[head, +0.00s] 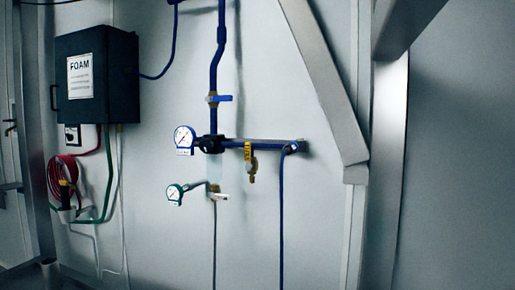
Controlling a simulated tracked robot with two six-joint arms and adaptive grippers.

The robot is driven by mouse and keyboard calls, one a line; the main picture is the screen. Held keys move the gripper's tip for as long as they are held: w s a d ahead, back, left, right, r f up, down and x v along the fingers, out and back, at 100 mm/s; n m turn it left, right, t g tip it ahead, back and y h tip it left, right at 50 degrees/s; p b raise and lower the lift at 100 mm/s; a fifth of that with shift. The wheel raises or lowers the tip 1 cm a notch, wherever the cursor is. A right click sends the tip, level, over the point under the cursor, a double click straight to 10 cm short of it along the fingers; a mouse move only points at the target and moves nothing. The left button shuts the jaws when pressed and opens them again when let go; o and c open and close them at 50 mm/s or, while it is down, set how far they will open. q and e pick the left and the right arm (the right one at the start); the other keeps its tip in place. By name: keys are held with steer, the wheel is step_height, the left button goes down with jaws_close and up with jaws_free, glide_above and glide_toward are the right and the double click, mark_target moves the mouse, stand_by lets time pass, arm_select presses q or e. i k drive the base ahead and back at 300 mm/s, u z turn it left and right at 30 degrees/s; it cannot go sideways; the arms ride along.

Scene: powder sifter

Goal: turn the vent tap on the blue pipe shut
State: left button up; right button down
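The blue pipe (216,70) runs down the pale wall and joins a horizontal blue branch (275,143). A tap with a blue handle (220,98) sits on the vertical pipe; its handle lies about crosswise to the pipe. A small brass tap with a yellow tag or handle (249,153) hangs under the horizontal branch. Its yellow part appears to point downward, along the tap. No label shows which of them is the vent tap, and the taps are too small to tell open from shut. Neither of my grippers is in the head view.
A round gauge (184,138) is left of the pipe junction, with a smaller green-rimmed gauge (174,194) below. A black box marked FOAM (97,75) and a red coiled hose (62,172) are at left. A slanted metal beam (322,75) stands right of the pipes.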

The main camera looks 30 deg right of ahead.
mark_target(247, 145)
steer(key=z, duration=0.25)
steer(key=i, duration=0.85)
steer(key=z, duration=0.35)
